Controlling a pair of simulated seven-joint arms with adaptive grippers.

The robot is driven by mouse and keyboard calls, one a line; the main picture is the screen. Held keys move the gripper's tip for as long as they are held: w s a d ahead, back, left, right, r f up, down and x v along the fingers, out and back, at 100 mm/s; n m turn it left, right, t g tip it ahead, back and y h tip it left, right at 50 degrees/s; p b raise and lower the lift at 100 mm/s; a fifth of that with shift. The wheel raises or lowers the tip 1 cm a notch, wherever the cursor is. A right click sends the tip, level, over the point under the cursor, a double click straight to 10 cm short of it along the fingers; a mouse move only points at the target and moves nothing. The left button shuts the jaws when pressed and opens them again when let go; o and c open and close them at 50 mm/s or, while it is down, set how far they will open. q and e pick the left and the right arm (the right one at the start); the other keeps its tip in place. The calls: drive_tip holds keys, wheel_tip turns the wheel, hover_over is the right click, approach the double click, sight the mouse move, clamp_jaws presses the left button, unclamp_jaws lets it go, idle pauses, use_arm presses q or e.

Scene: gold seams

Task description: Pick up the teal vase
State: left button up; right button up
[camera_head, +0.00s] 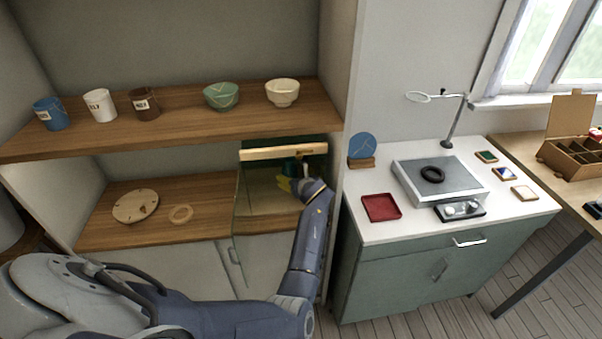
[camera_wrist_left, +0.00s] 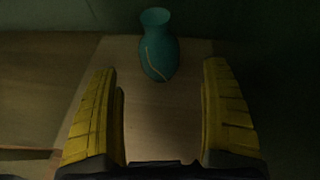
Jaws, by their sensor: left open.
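The teal vase (camera_wrist_left: 158,45) stands upright in the left wrist view, with a flared rim and a pale gold seam down its side. It is beyond and between the two yellow fingers of my left gripper (camera_wrist_left: 161,115), which is open with nothing between its fingertips. In the head view, my left gripper (camera_head: 285,184) reaches into a glass-fronted cabinet compartment. My right gripper is not in view.
A wooden rail (camera_head: 270,153) runs across the compartment's top, close above my gripper. A glass pane (camera_head: 241,215) stands at its left. Cups and bowls line the upper shelf (camera_head: 180,121).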

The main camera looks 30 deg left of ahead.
sight(290, 172)
use_arm(q)
drive_tip(key=shift+x, duration=3.75)
drive_tip(key=shift+f, duration=0.15)
drive_tip(key=shift+s, duration=0.1)
drive_tip(key=c, duration=1.3)
drive_tip(key=shift+c, duration=0.5)
drive_tip(key=shift+r, duration=0.2)
